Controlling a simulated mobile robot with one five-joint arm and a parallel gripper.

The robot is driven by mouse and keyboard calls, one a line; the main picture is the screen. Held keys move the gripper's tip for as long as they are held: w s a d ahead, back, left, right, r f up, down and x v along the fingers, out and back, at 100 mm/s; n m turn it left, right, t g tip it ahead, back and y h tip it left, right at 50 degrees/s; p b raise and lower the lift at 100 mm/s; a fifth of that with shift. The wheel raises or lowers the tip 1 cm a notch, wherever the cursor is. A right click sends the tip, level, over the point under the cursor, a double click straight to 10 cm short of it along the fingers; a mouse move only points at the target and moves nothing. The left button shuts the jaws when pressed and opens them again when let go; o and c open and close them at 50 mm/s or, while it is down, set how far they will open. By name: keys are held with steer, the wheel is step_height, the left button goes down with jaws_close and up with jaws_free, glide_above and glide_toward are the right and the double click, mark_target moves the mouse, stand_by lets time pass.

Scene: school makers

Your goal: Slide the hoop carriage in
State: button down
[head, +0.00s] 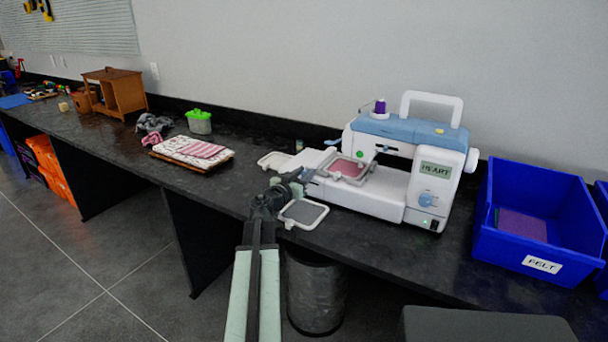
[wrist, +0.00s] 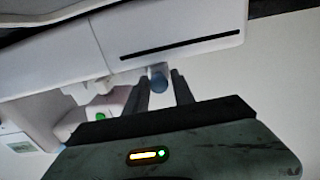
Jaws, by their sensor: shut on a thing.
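The white and blue sewing machine (head: 432,168) stands on the dark bench, its small panel reading HEART. The hoop carriage (head: 312,160) is a white arm on the machine's left side, bearing a hoop (head: 349,168) with reddish fabric under the machine head. In the wrist view, my gripper (wrist: 165,82) is shut on a blue-grey knob (wrist: 158,78) at the edge of a white body with a dark slot (wrist: 180,46). In the head view, my gripper (head: 304,176) is at the left of the machine, and my arm hides part of the carriage.
A blue FELT bin (head: 533,266) stands to the right. A dark waste bin (head: 316,295) stands below.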

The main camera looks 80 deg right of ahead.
steer(key=shift+s+a, duration=0.3)
steer(key=shift+s, duration=0.3)
steer(key=shift+s+a, duration=0.25)
steer(key=shift+s, duration=0.35)
steer(key=c, duration=1.3)
jaws_free()
steer(key=shift+o, duration=0.2)
steer(key=shift+w, duration=0.1)
